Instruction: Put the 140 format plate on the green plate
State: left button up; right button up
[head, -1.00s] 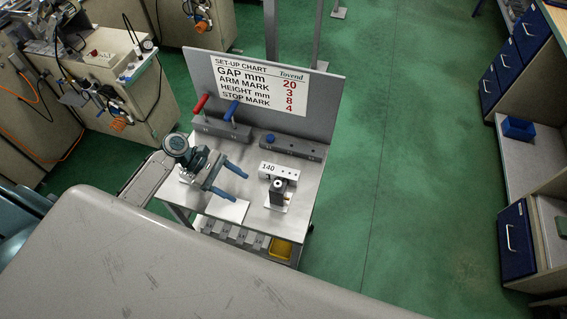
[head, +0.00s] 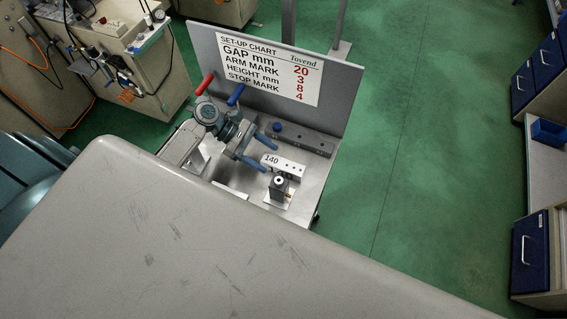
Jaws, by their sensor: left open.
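The 140 format plate (head: 289,168) is a pale grey bar marked "140" with small holes. It lies on the metal bench top, beside a small dark post with a light round top. My left gripper (head: 271,158) has two blue fingers, spread open and empty. Its fingertips are close to the marked left end of the plate, one on each side of it in the picture. I cannot tell their height above it or whether they touch. I cannot make out a green plate. My right gripper is not in view.
A set-up chart panel (head: 272,72) stands upright behind the bench. Red and blue handles and a grey bar (head: 304,141) with a blue knob stand before it. The dark post (head: 279,186) is close in front of the plate. A large grey surface fills the foreground.

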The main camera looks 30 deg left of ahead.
aim_at(280, 163)
pick_arm(q)
jog(key=b+x, duration=0.3)
jog(key=x, duration=0.1)
jog(key=shift+w+b, duration=0.35)
jog(key=shift+b, duration=0.05)
jog(key=shift+d+f+b, duration=0.15)
jog(key=shift+d+b, duration=0.15)
jog(key=shift+d, duration=0.2)
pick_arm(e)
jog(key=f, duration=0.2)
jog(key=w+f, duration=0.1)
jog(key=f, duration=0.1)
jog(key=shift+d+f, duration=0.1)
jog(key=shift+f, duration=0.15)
pick_arm(q)
grip_shut()
